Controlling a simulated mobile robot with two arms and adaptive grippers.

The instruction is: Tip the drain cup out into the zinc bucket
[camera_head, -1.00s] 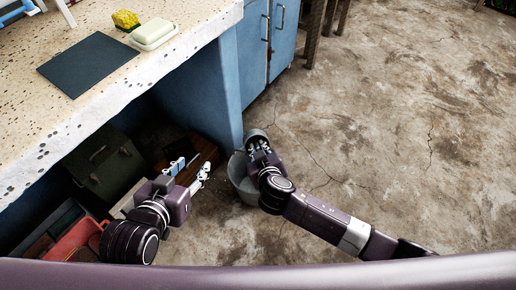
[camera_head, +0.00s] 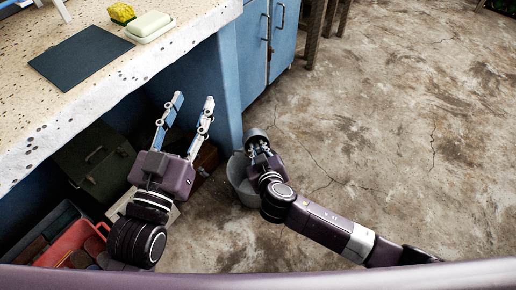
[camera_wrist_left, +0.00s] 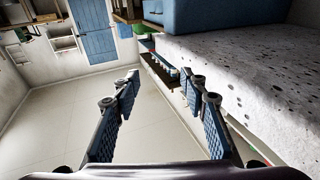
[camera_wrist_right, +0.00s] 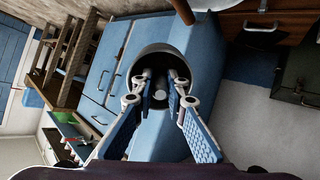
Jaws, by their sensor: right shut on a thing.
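The zinc bucket (camera_head: 238,178) stands on the floor beside the blue cabinet's end, partly hidden by my right gripper. My right gripper (camera_head: 258,146) is over the bucket's right side and shut on the grey drain cup (camera_head: 252,134). My left gripper (camera_head: 194,99) is open and empty, in front of the cabinet to the left of the bucket. Its spread fingers also show in the left wrist view (camera_wrist_left: 160,77).
The speckled stone counter (camera_head: 110,85) holds a dark mat (camera_head: 80,57), a butter-dish-like box (camera_head: 150,26) and a yellow sponge (camera_head: 122,12). Below it are a green metal box (camera_head: 95,165) and a red crate (camera_head: 75,243). The floor to the right is clear.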

